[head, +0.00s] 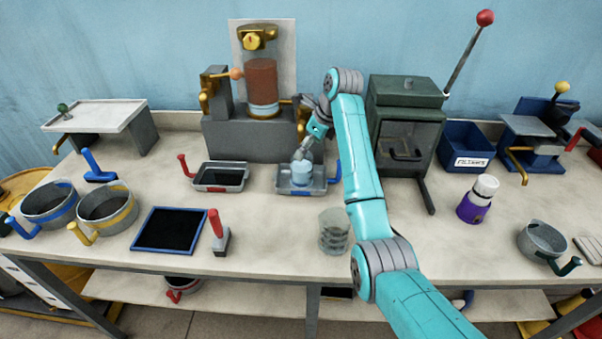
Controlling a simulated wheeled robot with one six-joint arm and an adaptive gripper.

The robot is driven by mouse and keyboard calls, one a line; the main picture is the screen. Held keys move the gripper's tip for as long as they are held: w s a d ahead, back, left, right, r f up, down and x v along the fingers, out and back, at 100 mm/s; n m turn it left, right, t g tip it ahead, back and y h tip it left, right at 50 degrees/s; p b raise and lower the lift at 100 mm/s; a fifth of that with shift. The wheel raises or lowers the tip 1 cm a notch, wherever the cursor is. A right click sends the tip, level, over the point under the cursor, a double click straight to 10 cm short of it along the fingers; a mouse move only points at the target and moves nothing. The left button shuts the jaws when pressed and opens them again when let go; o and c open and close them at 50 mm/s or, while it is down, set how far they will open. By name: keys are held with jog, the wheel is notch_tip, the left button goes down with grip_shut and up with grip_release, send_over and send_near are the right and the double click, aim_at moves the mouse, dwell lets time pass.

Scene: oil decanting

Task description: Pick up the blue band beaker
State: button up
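A small light-blue, beaker-like vessel (301,173) stands upright in a grey tray with a blue handle (319,187), below the press. It looks like the blue band beaker, but a separate band is too small to make out. My gripper (302,154) points down right at the top of this vessel. Its fingers are tiny here, so I cannot tell whether they touch or grip it. A clear glass beaker (334,232) with grey contents stands near the table's front edge, beside my arm.
A press with a brown cylinder (262,80) stands behind the tray. A red-handled tray (219,178) is to its left. A green box machine (405,125) stands right of my arm. A purple bottle (478,200), two pots (107,205) and a black mat (168,230) are farther out.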

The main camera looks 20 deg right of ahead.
aim_at(302, 169)
jog(key=shift+x, duration=2.2)
jog(key=shift+s, duration=0.1)
grip_shut()
